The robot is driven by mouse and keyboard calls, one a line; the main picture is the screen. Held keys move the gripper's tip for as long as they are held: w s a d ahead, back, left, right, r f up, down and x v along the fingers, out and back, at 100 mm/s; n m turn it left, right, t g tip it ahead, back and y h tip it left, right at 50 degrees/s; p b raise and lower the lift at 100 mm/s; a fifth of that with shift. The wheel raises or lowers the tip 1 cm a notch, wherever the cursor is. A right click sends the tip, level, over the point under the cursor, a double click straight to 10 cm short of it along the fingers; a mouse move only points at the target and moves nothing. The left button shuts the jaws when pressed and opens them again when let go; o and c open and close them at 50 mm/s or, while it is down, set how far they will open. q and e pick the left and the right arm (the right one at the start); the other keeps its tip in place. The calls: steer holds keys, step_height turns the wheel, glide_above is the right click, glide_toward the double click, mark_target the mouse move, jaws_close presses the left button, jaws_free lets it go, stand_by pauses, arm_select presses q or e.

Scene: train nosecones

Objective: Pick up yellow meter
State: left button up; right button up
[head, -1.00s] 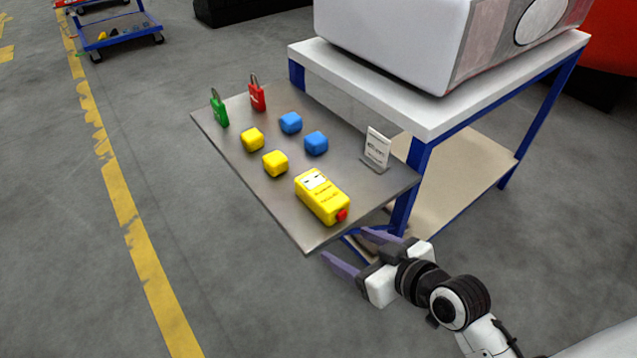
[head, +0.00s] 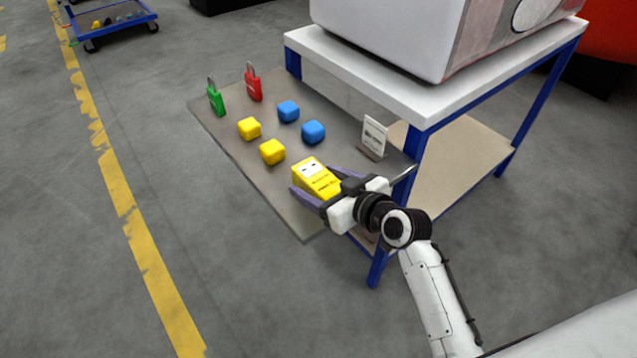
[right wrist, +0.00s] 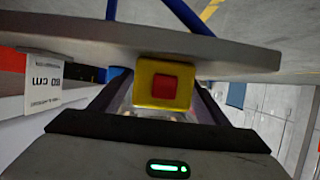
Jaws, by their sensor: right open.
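The yellow meter (head: 314,176) lies on the grey metal shelf near its front right edge, its white label facing up. In the right wrist view the meter's end (right wrist: 164,83) with a red square shows between my fingers. My right gripper (head: 314,182) is open, with one finger on each side of the meter at its near end. Its palm hides the meter's red end in the head view. I cannot tell whether the fingers touch it. My left gripper is not in view.
A white-topped table (head: 450,108) stands behind on the right.

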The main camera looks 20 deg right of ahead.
steer(key=c, duration=1.2)
steer(key=shift+w+r, duration=0.1)
steer(key=shift+c, duration=1.1)
